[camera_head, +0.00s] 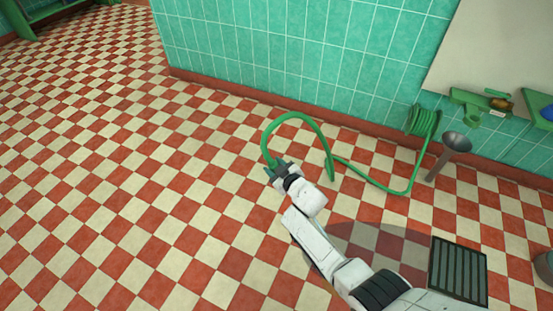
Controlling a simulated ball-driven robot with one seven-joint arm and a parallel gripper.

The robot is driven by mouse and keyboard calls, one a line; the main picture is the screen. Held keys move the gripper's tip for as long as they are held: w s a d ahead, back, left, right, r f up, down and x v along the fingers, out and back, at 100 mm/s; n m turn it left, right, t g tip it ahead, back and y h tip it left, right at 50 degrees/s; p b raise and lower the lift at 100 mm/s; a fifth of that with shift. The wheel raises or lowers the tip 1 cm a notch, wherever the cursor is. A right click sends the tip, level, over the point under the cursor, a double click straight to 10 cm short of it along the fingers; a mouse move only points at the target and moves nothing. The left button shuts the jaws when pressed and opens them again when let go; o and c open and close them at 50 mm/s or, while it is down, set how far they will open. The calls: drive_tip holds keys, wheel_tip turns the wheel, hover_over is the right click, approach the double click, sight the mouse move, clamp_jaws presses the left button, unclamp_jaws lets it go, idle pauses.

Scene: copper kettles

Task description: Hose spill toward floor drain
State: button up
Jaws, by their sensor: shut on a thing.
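A green hose (313,122) arches up from my gripper (276,168), drops to the checkered floor and runs right to a coiled hose reel (423,121) at the tiled wall. My gripper is shut on the hose near its end, above the floor in the middle of the view. The hose's nozzle end is hidden or too small to make out. A dark, see-through spill (390,241) spreads on the floor, partly hidden behind my arm. The floor drain (458,270), a dark slatted grate, lies just right of the spill at the lower right.
A grey funnel-shaped thing on a stand (456,143) stands near the wall. Green shelves (478,105) with small items are on the wall at right. A rounded grey object (544,268) is cut off at the right edge. The floor at left is clear.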

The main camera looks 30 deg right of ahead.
drive_tip(key=shift+s+a+r, duration=0.1)
drive_tip(key=shift+s+a, duration=0.45)
drive_tip(key=shift+s, duration=0.2)
drive_tip(key=s+a+b, duration=0.5)
drive_tip(key=s+a, duration=0.5)
drive_tip(key=s, duration=0.1)
drive_tip(key=s+d+p, duration=0.7)
drive_tip(key=d+p, duration=0.2)
drive_tip(key=p, duration=0.2)
drive_tip(key=w+d+b, duration=0.5)
drive_tip(key=w+d, duration=1)
drive_tip(key=w, duration=0.3)
drive_tip(key=shift+d+b, duration=0.2)
drive_tip(key=shift+b, duration=0.1)
idle(0.4)
drive_tip(key=shift+w+d, duration=0.1)
idle(0.9)
